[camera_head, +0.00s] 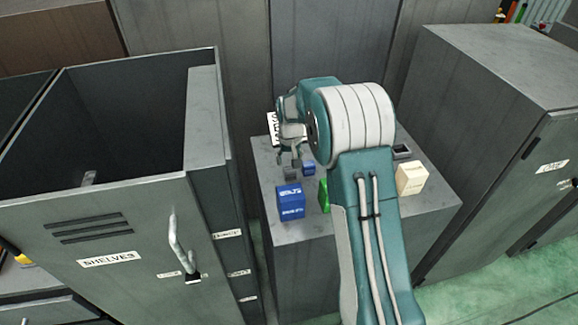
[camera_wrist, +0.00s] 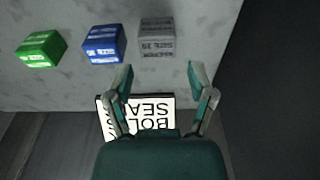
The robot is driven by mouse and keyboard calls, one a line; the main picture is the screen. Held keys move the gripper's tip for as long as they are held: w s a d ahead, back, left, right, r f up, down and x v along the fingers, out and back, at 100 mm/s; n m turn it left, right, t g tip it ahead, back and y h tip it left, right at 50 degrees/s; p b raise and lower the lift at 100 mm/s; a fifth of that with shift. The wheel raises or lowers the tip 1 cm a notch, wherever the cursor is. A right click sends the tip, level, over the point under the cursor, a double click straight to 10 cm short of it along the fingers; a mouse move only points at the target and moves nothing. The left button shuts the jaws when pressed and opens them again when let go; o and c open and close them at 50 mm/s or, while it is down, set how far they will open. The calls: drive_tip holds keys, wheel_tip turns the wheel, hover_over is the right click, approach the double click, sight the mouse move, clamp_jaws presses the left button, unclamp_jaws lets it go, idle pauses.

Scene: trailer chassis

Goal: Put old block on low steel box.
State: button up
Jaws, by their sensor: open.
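A worn grey block (camera_wrist: 157,38) with dark lettering lies on a grey surface in the wrist view, just beyond my fingertips; I take it for the old block. In the head view a small grey block (camera_head: 291,174) shows below my gripper (camera_head: 289,160). My gripper is open in the wrist view (camera_wrist: 160,78), with nothing between its fingers and apart from the grey block. The blocks stand on a low steel box (camera_head: 290,231) between taller cabinets. My arm hides part of its top.
A blue block (camera_wrist: 103,43) and a green block (camera_wrist: 40,49) lie left of the grey one. A larger blue box (camera_head: 291,202), a cream block (camera_head: 411,178) and a dark item (camera_head: 402,152) share the top. A lettered white plate (camera_wrist: 152,115) is near the edge. Tall cabinets (camera_head: 110,240) flank it.

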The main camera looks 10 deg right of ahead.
drive_tip(key=s+r+t, duration=0.1)
drive_tip(key=s+r, duration=0.7)
drive_tip(key=r, duration=0.3)
drive_tip(key=s+r+t, duration=0.1)
drive_tip(key=s+r, duration=0.7)
drive_tip(key=r, duration=0.2)
drive_tip(key=s+t, duration=0.2)
drive_tip(key=s, duration=1.8)
drive_tip(key=shift+s+a+r, duration=0.15)
drive_tip(key=shift+r, duration=0.05)
